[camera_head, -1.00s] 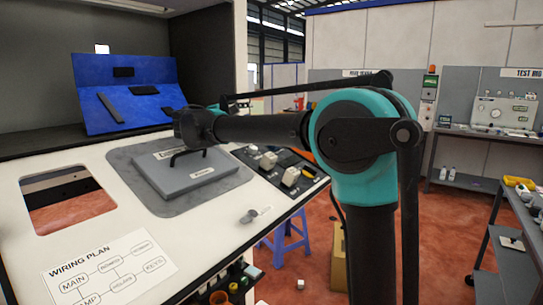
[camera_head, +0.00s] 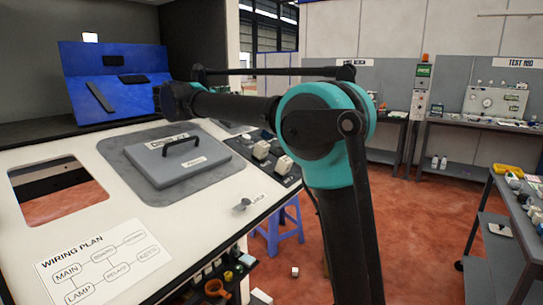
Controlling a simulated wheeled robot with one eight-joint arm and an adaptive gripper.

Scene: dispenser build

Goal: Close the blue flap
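The blue flap (camera_head: 128,98) stands raised at the back left of the white panel, leaning back, with dark strips on its face. My gripper (camera_head: 172,101) is at the end of my teal and black arm, in front of the flap's lower right part. I cannot tell whether it touches the flap. Its fingers are too dark and small to make out.
A grey lid with a black handle (camera_head: 181,158) lies on a grey plate in the white panel (camera_head: 130,210). A rectangular opening (camera_head: 55,193) is at the left. Switches (camera_head: 262,150) line the right edge. A blue stool (camera_head: 280,225) stands below.

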